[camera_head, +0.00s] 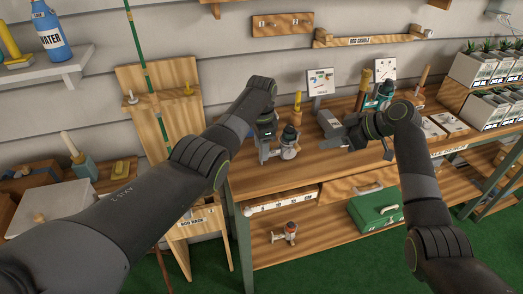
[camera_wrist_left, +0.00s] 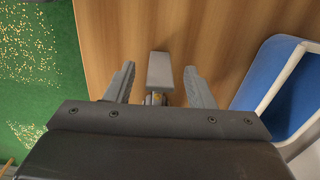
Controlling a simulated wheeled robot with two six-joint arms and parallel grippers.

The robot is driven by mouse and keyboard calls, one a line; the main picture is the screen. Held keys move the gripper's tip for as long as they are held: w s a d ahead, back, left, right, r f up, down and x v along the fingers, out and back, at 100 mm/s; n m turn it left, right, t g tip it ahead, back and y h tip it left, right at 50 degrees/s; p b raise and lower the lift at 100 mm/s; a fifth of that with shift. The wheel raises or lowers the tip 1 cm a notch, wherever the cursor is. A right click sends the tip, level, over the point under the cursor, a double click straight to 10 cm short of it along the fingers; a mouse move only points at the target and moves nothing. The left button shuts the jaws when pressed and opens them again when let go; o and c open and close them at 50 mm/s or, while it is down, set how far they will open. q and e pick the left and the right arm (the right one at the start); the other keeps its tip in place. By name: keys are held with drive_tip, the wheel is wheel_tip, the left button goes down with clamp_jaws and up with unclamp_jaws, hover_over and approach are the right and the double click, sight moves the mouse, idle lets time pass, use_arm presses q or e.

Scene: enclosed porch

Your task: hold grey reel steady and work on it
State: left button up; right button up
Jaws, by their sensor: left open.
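A grey and white reel (camera_head: 288,150) with a dark top stands on the wooden workbench (camera_head: 305,172). My left gripper (camera_head: 268,152) is at its left side, fingers pointing down. In the left wrist view its fingers (camera_wrist_left: 165,88) are spread, with a grey block-shaped part (camera_wrist_left: 160,70) between them and no visible contact; I cannot tell which part of the reel this is. A teal reel (camera_head: 384,92) is behind my right arm.
A second, orange-and-white reel (camera_head: 287,233) sits on the lower shelf, left of a green box (camera_head: 376,211). Small display boards (camera_head: 320,82) stand at the bench's back. A blue and white object (camera_wrist_left: 270,80) is close to the left gripper's right side in the wrist view.

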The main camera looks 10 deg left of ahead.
use_arm(q)
drive_tip(key=shift+f, duration=0.95)
clamp_jaws()
idle(0.6)
